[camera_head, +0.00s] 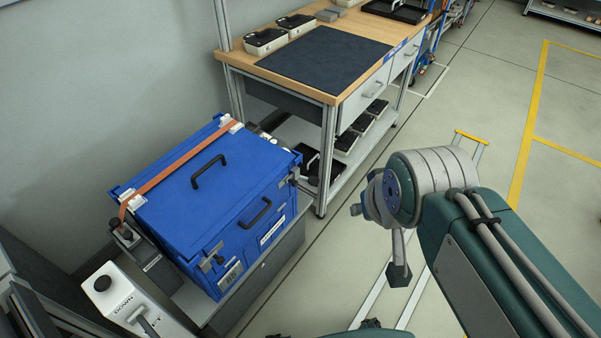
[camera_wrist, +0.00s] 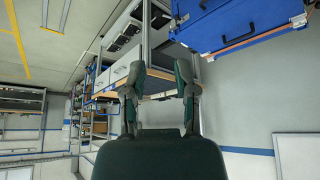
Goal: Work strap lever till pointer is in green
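A blue case (camera_head: 230,180) stands on a grey base at the left of the head view, with an orange strap (camera_head: 180,163) across its lid. At the strap's near end is a dark strap tensioner (camera_head: 124,236) with a dark labelled bar (camera_head: 156,264) beside it. I cannot make out a pointer or green zone. My gripper (camera_wrist: 164,65) shows in the wrist view with its two fingers apart and nothing between them. It is well away from the tensioner. The blue case (camera_wrist: 235,25) also shows at the wrist view's top right; the tensioner cannot be made out there.
A white control box (camera_head: 125,290) marked DOWN, with a black knob and a grey handle, stands in front of the tensioner. A workbench (camera_head: 277,72) with a dark mat (camera_head: 325,58) stands behind the case. The floor (camera_head: 500,130) to the right is largely clear.

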